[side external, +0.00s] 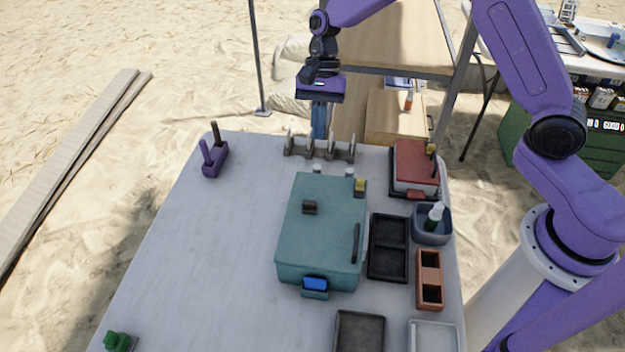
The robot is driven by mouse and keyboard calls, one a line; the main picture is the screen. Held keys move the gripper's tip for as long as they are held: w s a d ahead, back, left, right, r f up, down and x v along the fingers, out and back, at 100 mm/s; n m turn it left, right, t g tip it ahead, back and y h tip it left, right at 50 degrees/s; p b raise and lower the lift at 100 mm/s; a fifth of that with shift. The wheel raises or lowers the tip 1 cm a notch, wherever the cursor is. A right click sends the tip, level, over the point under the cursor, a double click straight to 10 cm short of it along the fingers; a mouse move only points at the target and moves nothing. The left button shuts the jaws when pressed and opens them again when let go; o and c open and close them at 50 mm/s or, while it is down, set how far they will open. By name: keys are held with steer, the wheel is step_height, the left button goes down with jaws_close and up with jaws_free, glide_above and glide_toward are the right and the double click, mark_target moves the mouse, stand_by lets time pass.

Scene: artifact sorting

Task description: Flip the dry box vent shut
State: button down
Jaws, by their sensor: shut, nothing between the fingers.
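The dry box is most likely the teal lidded box (320,245) in the middle of the grey table; its lid is down. A small dark brown piece (309,207) stands on the lid, and a yellow piece (360,187) sits at its far right corner. A black bar (356,243) lies along the right side, and a blue latch (315,284) is at the front. I cannot tell which is the vent or how it stands.
A rack with several grey uprights (320,150) stands between my gripper and the box. A red-lidded box (415,165), a grey bin with a bottle (432,232), dark trays (388,248) and a terracotta tray (430,280) crowd the right. The table's left is mostly clear, with a purple holder (214,160).

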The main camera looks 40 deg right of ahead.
mark_target(310, 205)
steer(key=shift+f, duration=0.1)
steer(key=x, duration=0.9)
steer(key=shift+s+f, duration=0.1)
steer(key=shift+f, duration=0.05)
steer(key=shift+s+a+f, duration=0.25)
steer(key=shift+s+a, duration=0.8)
steer(key=shift+a, duration=0.05)
steer(key=shift+s+a, duration=0.45)
steer(key=shift+s+a, duration=1.2)
